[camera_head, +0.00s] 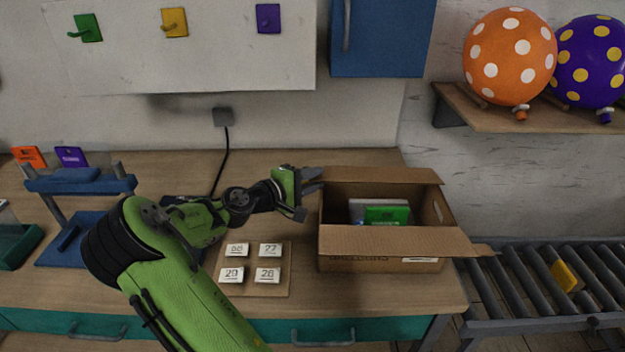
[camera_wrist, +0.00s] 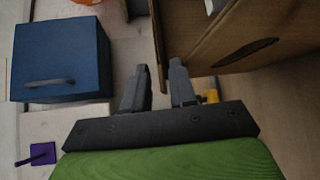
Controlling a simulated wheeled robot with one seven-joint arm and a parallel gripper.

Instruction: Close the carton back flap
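The open brown carton (camera_head: 340,262) stands on the right part of the workbench. Its back flap (camera_head: 385,175) is folded outward along the far edge, and its front flap (camera_head: 395,241) hangs out toward me. Inside are a green item (camera_head: 387,216) and a pale one, partly hidden. My gripper (camera_head: 316,180) is at the carton's back left corner, beside the left end of the back flap. In the wrist view, the two fingers (camera_wrist: 160,80) are apart with a gap between them. The carton's edge (camera_wrist: 158,50) lies just beyond the fingertips; I cannot tell whether they touch it.
A board with numbered white blocks (camera_head: 268,275) lies left of the carton. A blue stand (camera_head: 75,185) is at the far left. A roller conveyor (camera_head: 540,290) is at the right. A shelf (camera_head: 540,117) with balloons and a blue cabinet (camera_head: 380,40) are above.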

